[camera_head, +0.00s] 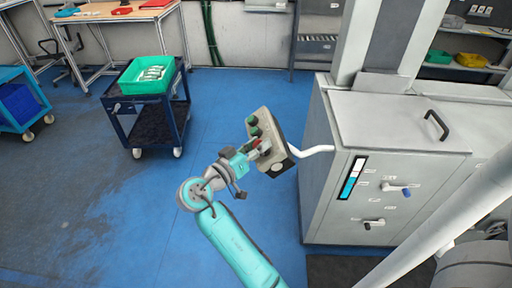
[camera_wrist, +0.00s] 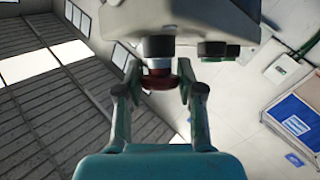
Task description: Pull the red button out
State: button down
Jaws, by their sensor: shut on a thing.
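The control box (camera_head: 267,140) is a grey-beige panel with a dark front face, held on a white bent pipe. Two green buttons (camera_head: 253,126) show on its upper part in the head view. The red button (camera_wrist: 158,80) shows in the wrist view between my two fingers, next to the box. In the head view the red button (camera_head: 256,143) shows only as a small red patch, partly hidden by my gripper. My gripper (camera_wrist: 159,88) is shut on the red button, with one finger on each side. My gripper (camera_head: 253,152) also shows against the box in the head view.
A grey cabinet (camera_head: 345,215) with handles stands right of the box, joined to it by the white pipe (camera_head: 312,151). A dark blue cart (camera_head: 130,112) bears a green crate (camera_head: 124,84). The blue floor (camera_head: 225,95) between them is clear.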

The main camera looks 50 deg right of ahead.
jog(key=c, duration=0.7)
grip_release()
jog(key=shift+a+r, duration=0.1)
jog(key=shift+r, duration=0.1)
jog(key=a, duration=1.2)
jog(key=shift+s, duration=0.1)
